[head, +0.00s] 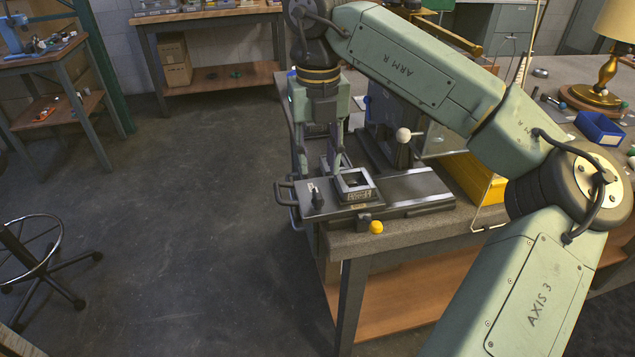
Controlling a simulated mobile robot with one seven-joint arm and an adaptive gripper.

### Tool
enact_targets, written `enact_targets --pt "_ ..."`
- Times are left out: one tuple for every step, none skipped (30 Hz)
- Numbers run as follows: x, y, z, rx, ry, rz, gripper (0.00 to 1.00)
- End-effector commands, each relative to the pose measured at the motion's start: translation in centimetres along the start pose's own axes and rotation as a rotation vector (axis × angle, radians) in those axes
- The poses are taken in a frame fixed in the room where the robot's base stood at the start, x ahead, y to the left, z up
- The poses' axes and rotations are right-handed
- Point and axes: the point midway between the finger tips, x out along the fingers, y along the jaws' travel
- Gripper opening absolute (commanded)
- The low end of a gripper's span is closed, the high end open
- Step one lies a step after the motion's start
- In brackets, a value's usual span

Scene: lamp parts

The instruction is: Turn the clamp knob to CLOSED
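A flat dark clamp fixture (405,187) sits at the near left corner of the workbench. A small black knob (317,197) stands on its left plate, beside a small white mark. A yellow round knob (376,227) sticks out at the fixture's front edge. I cannot tell for sure which is the clamp knob, nor read its setting. A square frame (355,185) with lettering too small to read lies between them. My gripper (318,165) points down above the fixture's left part, just behind the black knob. Its two fingers are apart, with nothing seen between them.
A press-like device with a white ball handle (403,135) stands right behind the fixture. A yellow bin (474,178) is to its right, partly behind my arm. A brass lamp (600,85) and a blue bin (599,128) are farther right.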

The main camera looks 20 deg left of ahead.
Motion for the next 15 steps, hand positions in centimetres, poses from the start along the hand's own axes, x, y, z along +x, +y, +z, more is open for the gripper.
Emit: enact_targets --pt "0.9 0.0 0.0 0.0 0.004 0.002 0.32" --pt "1.5 0.0 -0.1 -0.001 0.003 0.004 0.32" --pt "2.3 0.1 -0.1 -0.002 0.002 0.004 0.32" --pt "2.8 0.1 -0.1 -0.002 0.003 0.004 0.32" --pt "3.4 0.1 0.0 -0.002 0.003 0.003 0.32" --pt "4.1 0.1 0.0 -0.003 0.002 0.004 0.32" --pt "4.5 0.1 -0.1 -0.004 0.002 0.005 0.32" --pt "5.0 0.1 0.0 -0.003 0.001 0.004 0.32" --pt "5.5 0.1 0.0 -0.002 0.002 0.004 0.32" --pt "5.9 0.1 0.0 -0.003 0.002 0.003 0.32" --pt "6.2 0.1 0.0 -0.002 0.001 0.003 0.32" --pt "6.6 0.1 0.0 -0.002 0.0 0.004 0.32" --pt "6.8 0.1 0.0 -0.002 0.0 0.004 0.32" --pt "7.0 0.1 0.0 -0.002 0.0 0.004 0.32" --pt "7.2 0.1 0.0 -0.002 0.0 0.004 0.32"
